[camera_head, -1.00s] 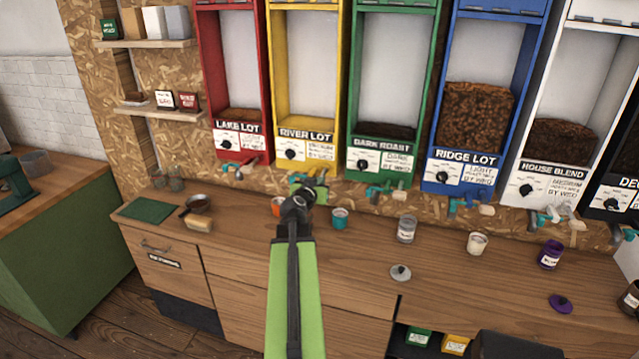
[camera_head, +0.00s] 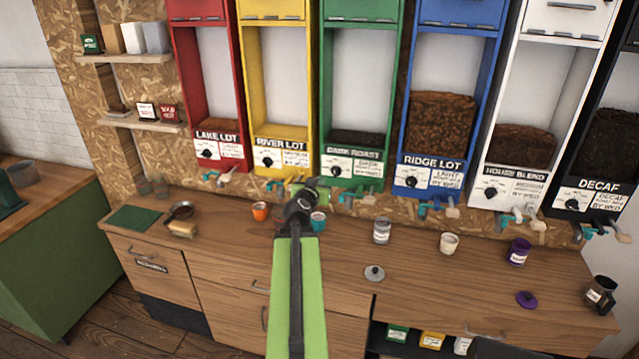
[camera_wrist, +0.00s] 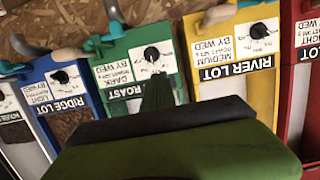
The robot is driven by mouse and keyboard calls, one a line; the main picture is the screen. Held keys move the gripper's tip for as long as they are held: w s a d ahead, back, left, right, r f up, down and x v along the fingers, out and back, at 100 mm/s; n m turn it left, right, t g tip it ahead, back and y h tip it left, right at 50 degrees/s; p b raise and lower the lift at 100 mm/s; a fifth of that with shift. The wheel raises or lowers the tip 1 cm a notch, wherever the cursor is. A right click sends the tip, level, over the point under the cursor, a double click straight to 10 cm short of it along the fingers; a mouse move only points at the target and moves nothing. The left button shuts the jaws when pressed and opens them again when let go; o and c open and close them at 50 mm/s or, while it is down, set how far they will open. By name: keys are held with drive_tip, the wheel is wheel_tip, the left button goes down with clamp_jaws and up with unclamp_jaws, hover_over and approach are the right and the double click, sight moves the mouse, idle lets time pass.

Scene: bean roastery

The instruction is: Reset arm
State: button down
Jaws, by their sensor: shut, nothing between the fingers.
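My green arm reaches forward over the counter (camera_head: 440,275) in the head view. My gripper (camera_head: 310,186) is at its far end, in front of the dark roast dispenser (camera_head: 352,163), and is shut and empty. My own wrist hides part of it in the head view. In the wrist view, my gripper (camera_wrist: 158,92) points towards the dark roast dispenser's label (camera_wrist: 145,62), which appears upside down. I cannot tell whether it touches the dispenser.
An orange cup (camera_head: 260,211), a teal cup (camera_head: 318,222), a glass jar (camera_head: 381,231), a cream cup (camera_head: 449,243) and a purple jar (camera_head: 518,252) stand on the counter. A grey lid (camera_head: 374,273) and purple lid (camera_head: 526,299) lie in front. Dispenser taps overhang the back.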

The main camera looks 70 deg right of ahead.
drive_tip(key=shift+w, duration=0.15)
